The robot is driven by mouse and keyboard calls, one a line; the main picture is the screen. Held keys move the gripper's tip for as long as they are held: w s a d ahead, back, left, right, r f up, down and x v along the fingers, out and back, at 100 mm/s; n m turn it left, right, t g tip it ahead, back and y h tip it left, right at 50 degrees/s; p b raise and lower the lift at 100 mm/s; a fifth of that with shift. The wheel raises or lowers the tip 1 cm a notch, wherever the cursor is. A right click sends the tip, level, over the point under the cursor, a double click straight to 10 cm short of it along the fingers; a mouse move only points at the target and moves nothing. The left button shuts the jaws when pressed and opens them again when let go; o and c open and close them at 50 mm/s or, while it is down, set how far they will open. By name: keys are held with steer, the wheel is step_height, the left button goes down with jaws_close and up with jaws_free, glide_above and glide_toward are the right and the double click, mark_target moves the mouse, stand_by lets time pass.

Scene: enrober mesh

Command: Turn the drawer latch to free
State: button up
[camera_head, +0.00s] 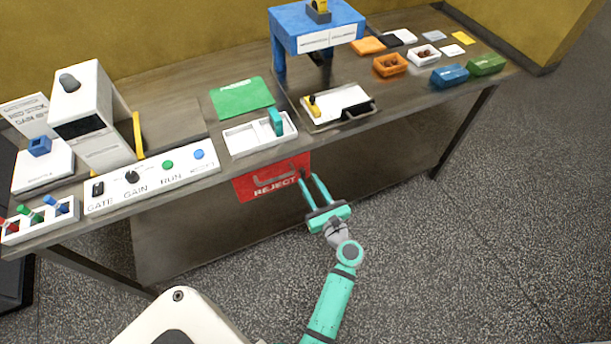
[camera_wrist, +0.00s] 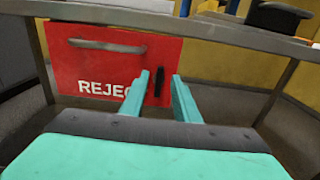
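The red REJECT drawer (camera_head: 262,182) hangs under the front edge of the bench and appears closed. It also shows in the wrist view (camera_wrist: 105,62), with a grey bar handle (camera_wrist: 107,45) across its upper part. The drawer latch (camera_wrist: 158,82) is a small black upright bar near the drawer's right edge. My gripper (camera_head: 310,178) is open and empty, in front of the drawer's right end. In the wrist view its fingertips (camera_wrist: 161,76) appear on either side of the latch. Contact cannot be told. In the head view the latch is hard to make out.
The bench top above carries a white two-part tray (camera_head: 240,140), a cream tray (camera_head: 335,121), a blue stand (camera_head: 318,28) and a control strip (camera_head: 150,181). A bench leg (camera_head: 465,130) stands to the right. The floor around my arm is clear.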

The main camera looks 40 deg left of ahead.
mark_target(304, 173)
steer(key=shift+x, duration=1.9)
steer(key=shift+c, duration=0.7)
jaws_close()
